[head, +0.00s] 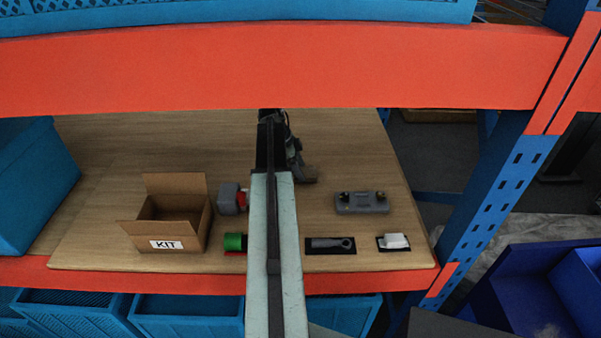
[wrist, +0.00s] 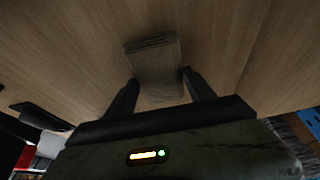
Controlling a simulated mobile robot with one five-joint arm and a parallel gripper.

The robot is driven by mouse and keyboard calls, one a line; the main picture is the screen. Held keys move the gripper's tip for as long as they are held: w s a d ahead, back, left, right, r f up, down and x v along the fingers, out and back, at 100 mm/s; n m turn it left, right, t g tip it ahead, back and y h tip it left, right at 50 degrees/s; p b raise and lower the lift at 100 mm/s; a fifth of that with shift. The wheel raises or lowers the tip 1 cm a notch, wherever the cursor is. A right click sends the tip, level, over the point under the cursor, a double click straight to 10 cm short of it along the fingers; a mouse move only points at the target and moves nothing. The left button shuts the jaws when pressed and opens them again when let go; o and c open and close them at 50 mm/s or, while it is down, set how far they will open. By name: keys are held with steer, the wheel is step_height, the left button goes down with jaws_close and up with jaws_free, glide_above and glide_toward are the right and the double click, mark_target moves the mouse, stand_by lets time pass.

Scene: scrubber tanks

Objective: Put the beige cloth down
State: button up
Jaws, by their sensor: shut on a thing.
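The beige cloth (wrist: 154,60) is a folded, flat, grey-beige pad between my two fingers in the wrist view. My gripper (wrist: 160,80) is shut on it, one finger along each side. Wooden board fills the view behind the cloth; I cannot tell whether the cloth touches it. In the head view my gripper (head: 297,165) is over the back middle of the wooden shelf (head: 345,140), mostly behind my own arm. The cloth is hard to make out there.
On the shelf stand an open KIT box (head: 180,230), a grey-and-red part (head: 231,198), a green cylinder (head: 234,242), a grey block with two knobs (head: 362,202), a wrench-like tool (head: 330,244) and a white item (head: 395,241). An orange beam (head: 280,68) crosses above. The back right is clear.

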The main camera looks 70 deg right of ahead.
steer(key=shift+f, duration=0.2)
steer(key=o, duration=1.2)
steer(key=shift+r, duration=0.1)
steer(key=p+v, duration=1.1)
steer(key=v, duration=0.1)
steer(key=shift+r, duration=0.15)
